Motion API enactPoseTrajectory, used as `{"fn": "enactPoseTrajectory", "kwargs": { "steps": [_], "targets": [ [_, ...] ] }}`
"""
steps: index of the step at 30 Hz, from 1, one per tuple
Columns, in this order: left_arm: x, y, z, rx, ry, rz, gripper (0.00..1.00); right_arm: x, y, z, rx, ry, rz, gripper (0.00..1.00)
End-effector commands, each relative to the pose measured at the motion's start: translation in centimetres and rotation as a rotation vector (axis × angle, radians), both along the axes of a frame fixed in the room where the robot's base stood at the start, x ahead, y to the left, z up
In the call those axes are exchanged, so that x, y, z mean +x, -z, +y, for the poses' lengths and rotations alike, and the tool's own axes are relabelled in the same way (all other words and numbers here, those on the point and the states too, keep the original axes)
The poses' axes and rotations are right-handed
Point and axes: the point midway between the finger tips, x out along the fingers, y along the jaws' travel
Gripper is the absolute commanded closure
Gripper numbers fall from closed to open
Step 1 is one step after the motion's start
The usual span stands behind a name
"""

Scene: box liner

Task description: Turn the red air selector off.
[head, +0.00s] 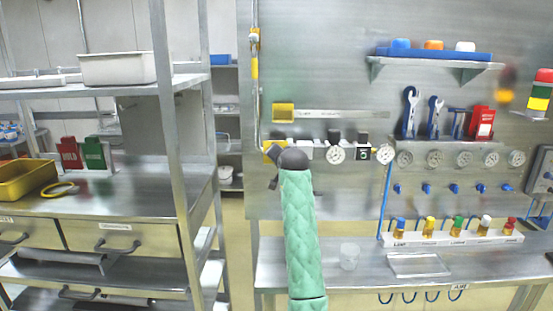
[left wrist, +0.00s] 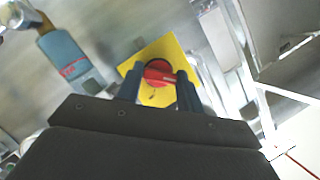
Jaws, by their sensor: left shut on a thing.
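The red air selector (left wrist: 157,72) is a round red knob on a square yellow plate (left wrist: 154,52) in the left wrist view. My left gripper (left wrist: 161,78) has one dark finger on each side of the knob and is shut on it. The knob's grip bar runs roughly across the picture, from finger to finger. In the head view my dark left gripper (head: 271,157) is at the wall panel's left side, at the end of my green-sleeved arm. A bit of the yellow plate (head: 270,146) shows there, and the knob is hidden. My right gripper is out of view.
Gauges (head: 336,154) and a black-and-white valve row stand just right of the gripper. A yellow box (head: 283,112) is above it. A vertical pipe (head: 255,70) runs beside the panel's left edge. A metal rack (head: 178,140) is to the left.

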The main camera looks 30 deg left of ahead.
Motion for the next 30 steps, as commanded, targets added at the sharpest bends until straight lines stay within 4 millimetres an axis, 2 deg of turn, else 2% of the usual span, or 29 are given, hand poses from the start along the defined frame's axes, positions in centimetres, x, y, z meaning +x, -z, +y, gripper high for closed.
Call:
{"fn": "enactPoseTrajectory", "kwargs": {
  "steps": [3, 4, 7, 20, 24, 30],
  "targets": [
    [0.0, 0.4, 0.0, -0.004, -0.001, 0.005, 0.86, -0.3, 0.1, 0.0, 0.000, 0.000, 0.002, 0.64],
    [0.0, 0.4, 0.0, -0.004, -0.001, 0.005, 0.59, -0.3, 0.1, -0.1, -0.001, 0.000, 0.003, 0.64],
    [0.0, 0.3, 0.0, -0.003, -0.001, 0.004, 0.41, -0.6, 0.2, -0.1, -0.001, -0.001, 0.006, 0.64],
    [-0.5, 0.1, -0.6, 0.000, -0.001, 0.001, 0.41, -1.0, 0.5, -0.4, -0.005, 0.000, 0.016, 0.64],
    [-1.5, -0.2, -1.7, -0.001, -0.001, 0.000, 0.41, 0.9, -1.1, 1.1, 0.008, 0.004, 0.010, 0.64],
    [-3.2, -0.9, -3.6, -0.002, 0.001, 0.001, 0.41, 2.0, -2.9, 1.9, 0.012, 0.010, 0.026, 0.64]
  ]
}}
